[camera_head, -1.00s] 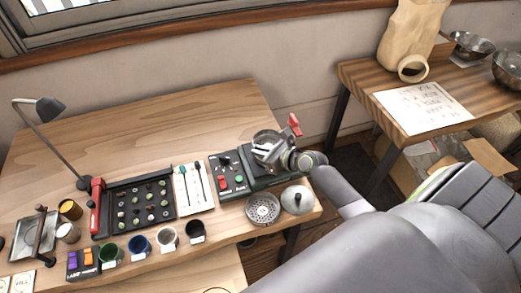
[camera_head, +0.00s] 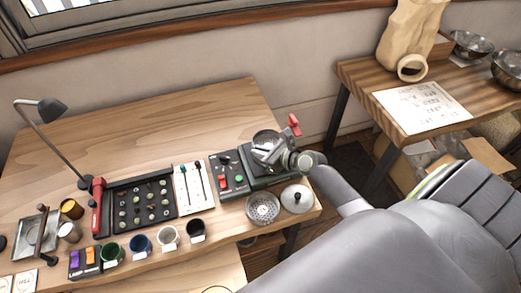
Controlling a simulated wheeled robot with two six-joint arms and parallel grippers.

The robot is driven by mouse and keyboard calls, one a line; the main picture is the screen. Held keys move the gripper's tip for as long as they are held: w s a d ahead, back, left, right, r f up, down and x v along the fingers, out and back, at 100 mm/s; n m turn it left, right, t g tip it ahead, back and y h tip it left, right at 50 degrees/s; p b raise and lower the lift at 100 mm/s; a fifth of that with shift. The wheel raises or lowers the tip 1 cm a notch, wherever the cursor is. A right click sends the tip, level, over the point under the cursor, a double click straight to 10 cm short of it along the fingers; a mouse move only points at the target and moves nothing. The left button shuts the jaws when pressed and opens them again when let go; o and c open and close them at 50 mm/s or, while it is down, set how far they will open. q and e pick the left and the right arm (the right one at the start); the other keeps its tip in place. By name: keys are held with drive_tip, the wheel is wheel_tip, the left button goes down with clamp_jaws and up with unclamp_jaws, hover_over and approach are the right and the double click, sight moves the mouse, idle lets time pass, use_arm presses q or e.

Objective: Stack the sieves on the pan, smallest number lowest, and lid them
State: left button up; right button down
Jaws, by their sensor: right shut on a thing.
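My right gripper (camera_head: 277,158) is over the green machine (camera_head: 257,184) at the right end of the bench. It is shut on a round metal-rimmed piece (camera_head: 264,138), seemingly a sieve. The gripper hides part of it, and I cannot tell whether it rests on the machine or is held just above. The pan is not clearly visible there. A perforated round sieve (camera_head: 262,208) lies at the bench's front edge. The silver lid (camera_head: 297,199) with a dark knob lies just right of it. No sieve numbers are readable. My left gripper is out of view.
A red clamp handle (camera_head: 293,124) stands behind the gripper. A control box (camera_head: 230,175), white tool panel (camera_head: 193,188) and dark bean tray (camera_head: 140,205) stand to the left, with several cups in front. The bench's back (camera_head: 150,125) is clear. A second table (camera_head: 360,75) stands right.

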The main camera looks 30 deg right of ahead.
drive_tip(key=shift+f+b, duration=0.45)
drive_tip(key=shift+f, duration=0.1)
idle(0.4)
drive_tip(key=c, duration=1.8)
unclamp_jaws()
drive_tip(key=shift+s, duration=0.1)
drive_tip(key=shift+s+d+r+p, duration=0.25)
drive_tip(key=shift+s+r+p, duration=0.1)
drive_tip(key=shift+s+p, duration=0.2)
drive_tip(key=shift+p+v, duration=1.1)
drive_tip(key=shift+v, duration=0.85)
drive_tip(key=p+v, duration=0.2)
drive_tip(key=v, duration=0.3)
drive_tip(key=shift+s+r, duration=0.1)
drive_tip(key=shift+s, duration=0.15)
